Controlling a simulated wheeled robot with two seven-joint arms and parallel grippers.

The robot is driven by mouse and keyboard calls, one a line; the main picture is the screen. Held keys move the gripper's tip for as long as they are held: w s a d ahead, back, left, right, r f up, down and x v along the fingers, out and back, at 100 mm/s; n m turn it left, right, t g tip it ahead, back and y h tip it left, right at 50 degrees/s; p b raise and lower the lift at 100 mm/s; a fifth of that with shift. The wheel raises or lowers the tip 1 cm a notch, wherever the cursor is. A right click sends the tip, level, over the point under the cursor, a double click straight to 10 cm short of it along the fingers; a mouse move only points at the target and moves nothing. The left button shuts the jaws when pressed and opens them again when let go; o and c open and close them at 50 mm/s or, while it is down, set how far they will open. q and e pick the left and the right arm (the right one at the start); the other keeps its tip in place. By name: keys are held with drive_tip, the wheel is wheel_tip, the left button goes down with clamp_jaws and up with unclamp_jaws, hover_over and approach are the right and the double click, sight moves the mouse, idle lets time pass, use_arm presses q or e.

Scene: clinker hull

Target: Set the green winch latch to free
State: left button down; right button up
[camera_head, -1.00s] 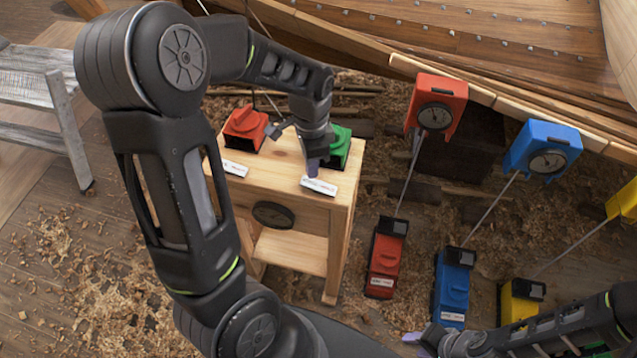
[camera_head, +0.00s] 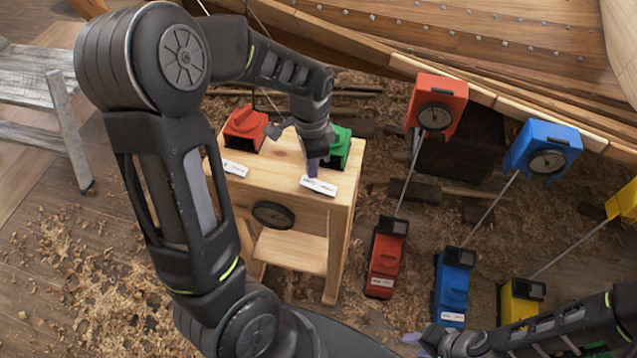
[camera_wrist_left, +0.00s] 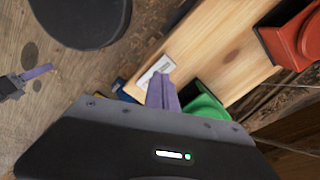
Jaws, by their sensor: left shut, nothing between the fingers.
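The green winch (camera_head: 341,147) sits on the right end of a wooden bench (camera_head: 285,190), partly hidden behind my left gripper. A white label plate (camera_head: 319,186) is in front of it. My left gripper (camera_head: 312,168) is shut and empty, pointing down just left of the green winch, over the plate's upper edge. In the left wrist view the shut fingers (camera_wrist_left: 162,92) are beside the green body (camera_wrist_left: 205,108) and the label (camera_wrist_left: 157,70). I cannot tell whether they touch anything. The latch position cannot be made out. My right gripper (camera_head: 425,342) is low at the bottom, its opening unclear.
A red winch (camera_head: 244,128) with its own label (camera_head: 235,168) stands left on the bench. Red (camera_head: 384,262), blue (camera_head: 453,285) and yellow (camera_head: 519,303) winches stand on the floor, with lines up to gauges on the hull. A grey stool (camera_head: 40,95) is far left.

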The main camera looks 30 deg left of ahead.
sight(312, 183)
use_arm(q)
drive_tip(key=shift+f+b, duration=1.45)
drive_tip(key=shift+f, duration=0.4)
idle(0.6)
drive_tip(key=shift+r, duration=0.2)
wheel_tip(312, 183, up, 7)
drive_tip(key=p, duration=0.5)
drive_tip(key=shift+f+p, duration=0.1)
drive_tip(key=shift+p, duration=0.2)
idle(0.3)
